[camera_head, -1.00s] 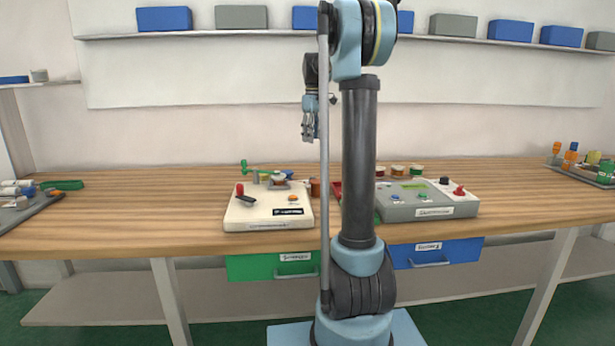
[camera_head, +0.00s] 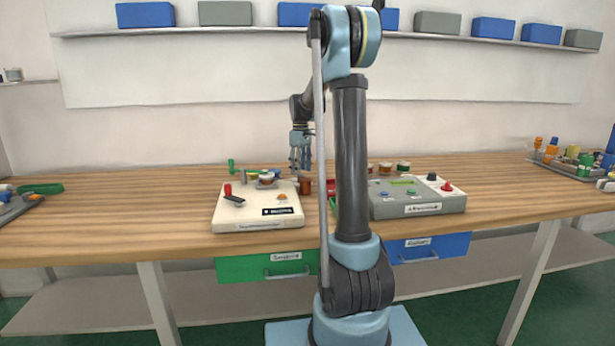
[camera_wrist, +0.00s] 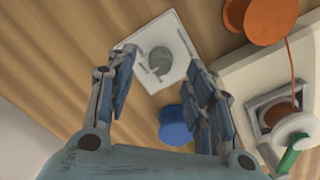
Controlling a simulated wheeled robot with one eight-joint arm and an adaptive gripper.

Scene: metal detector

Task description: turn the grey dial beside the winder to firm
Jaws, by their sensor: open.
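In the wrist view a pale square plate (camera_wrist: 139,44) with a round grey dial (camera_wrist: 160,60) lies on the wooden table, framed between my fingertips. Its setting marks are too small to read. My gripper (camera_wrist: 164,62) is open and empty, its fingers pointing down at the table. In the head view my gripper (camera_head: 300,166) hangs above the back of the table, left of my arm column. The apparent winder, with a green handle (camera_wrist: 293,152) and a spool in a frame (camera_wrist: 279,114), is at the right of the wrist view. I cannot pick out the dial in the head view.
An orange-brown spool (camera_wrist: 258,18) stands close to the plate, its wire running toward the winder. A blue round piece (camera_wrist: 174,127) shows between the fingers. In the head view a cream control box (camera_head: 240,220) and a grey control box (camera_head: 420,209) stand nearer the front edge.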

